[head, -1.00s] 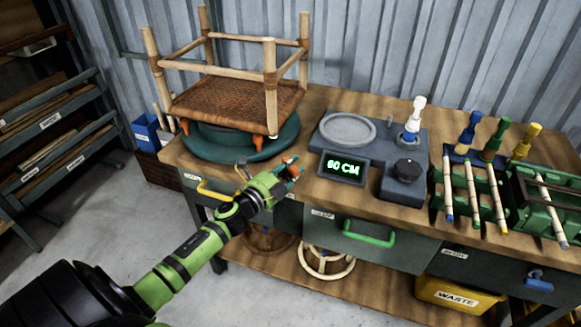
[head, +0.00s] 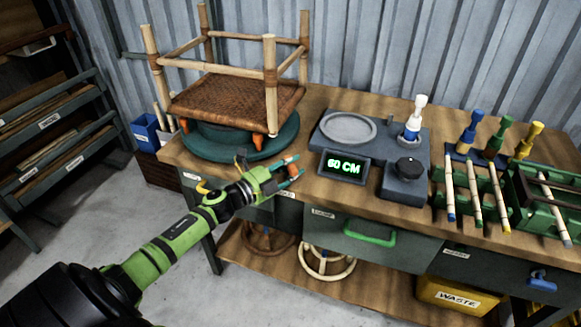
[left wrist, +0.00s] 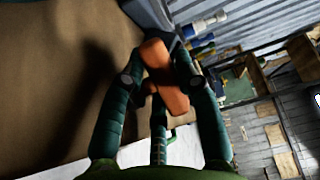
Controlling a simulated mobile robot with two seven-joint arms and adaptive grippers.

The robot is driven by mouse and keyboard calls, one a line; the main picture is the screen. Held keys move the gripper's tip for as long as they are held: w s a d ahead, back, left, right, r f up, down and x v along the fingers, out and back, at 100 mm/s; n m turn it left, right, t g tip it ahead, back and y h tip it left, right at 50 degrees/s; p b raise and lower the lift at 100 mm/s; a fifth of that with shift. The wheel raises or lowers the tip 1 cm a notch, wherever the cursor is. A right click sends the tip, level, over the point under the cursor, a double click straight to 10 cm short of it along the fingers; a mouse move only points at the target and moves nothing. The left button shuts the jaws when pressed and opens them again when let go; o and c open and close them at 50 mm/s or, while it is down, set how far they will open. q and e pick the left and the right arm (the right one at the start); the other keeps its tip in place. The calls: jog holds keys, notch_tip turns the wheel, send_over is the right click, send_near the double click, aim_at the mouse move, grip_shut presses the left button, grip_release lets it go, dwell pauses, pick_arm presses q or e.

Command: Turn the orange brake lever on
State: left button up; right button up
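The orange brake lever (head: 291,167) is at the front edge of the workbench, below and in front of the round teal turntable (head: 212,148). My left gripper (head: 287,172) reaches it from the left, with its teal fingers on either side of the lever. In the left wrist view the lever (left wrist: 165,78) appears as a tilted orange bar between the fingertips of my left gripper (left wrist: 160,62). The fingers look spread, with a gap beside the lever; whether one touches it is unclear. My right gripper is not in view.
An upturned rattan stool (head: 236,97) rests on the turntable. A grey unit with a "60 CM" display (head: 344,167) stands to the right. Drawers with a green handle (head: 369,234) hang below the bench top. Coloured-handled tools and green racks (head: 540,210) fill the right end.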

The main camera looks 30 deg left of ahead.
pick_arm(q)
jog(key=shift+o, duration=0.8)
jog(key=shift+s, duration=0.1)
jog(key=v, duration=1.1)
jog(key=shift+s, duration=0.4)
jog(key=shift+a, duration=0.1)
